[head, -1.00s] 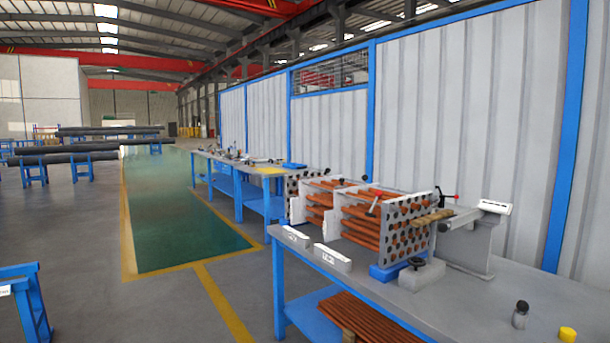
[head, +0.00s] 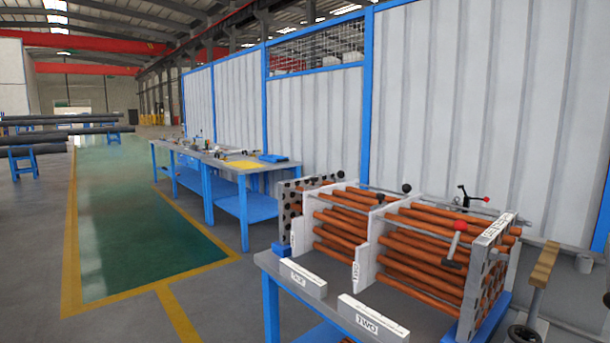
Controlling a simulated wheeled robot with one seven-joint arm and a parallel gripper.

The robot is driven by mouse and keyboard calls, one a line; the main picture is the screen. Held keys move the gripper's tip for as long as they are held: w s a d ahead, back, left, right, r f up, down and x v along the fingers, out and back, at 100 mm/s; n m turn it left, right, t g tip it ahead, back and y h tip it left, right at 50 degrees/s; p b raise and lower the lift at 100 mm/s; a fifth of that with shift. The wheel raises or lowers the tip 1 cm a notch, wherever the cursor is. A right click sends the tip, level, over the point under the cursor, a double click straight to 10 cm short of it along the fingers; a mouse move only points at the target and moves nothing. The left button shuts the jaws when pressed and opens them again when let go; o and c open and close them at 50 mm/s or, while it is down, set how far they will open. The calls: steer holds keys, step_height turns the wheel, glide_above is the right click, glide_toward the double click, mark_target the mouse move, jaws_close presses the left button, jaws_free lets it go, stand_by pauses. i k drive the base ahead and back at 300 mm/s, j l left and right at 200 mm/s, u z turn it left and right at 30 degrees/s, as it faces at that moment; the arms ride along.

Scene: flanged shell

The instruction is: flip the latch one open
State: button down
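A tube bundle (head: 420,258) of copper-coloured rods runs through pale upright plates on the near workbench (head: 268,262). A lever with a red knob (head: 460,226) stands at the bundle's front right. A black knob (head: 406,188) shows on top, with a smaller dark knob (head: 379,197) to its left. A red-tipped clamp handle (head: 485,199) rises behind the right end. No part is clearly readable as latch one. A white block (head: 374,318) marked TWO lies at the bench's front edge; a similar block (head: 303,278) to its left has an unclear label. My gripper is not in view.
A wooden-topped piece (head: 543,264) and a round dark knob (head: 523,334) stand at the right. A second blue bench (head: 235,205) is farther back. A white corrugated wall (head: 440,100) closes the right side. Green floor (head: 125,220) is clear at left.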

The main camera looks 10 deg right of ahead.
mark_target(313, 179)
steer(key=i+j, duration=0.2)
steer(key=i, duration=0.25)
steer(key=i+j+z, duration=0.1)
steer(key=i+j, duration=0.15)
steer(key=i, duration=0.15)
steer(key=i+j, duration=0.25)
steer(key=i, duration=0.2)
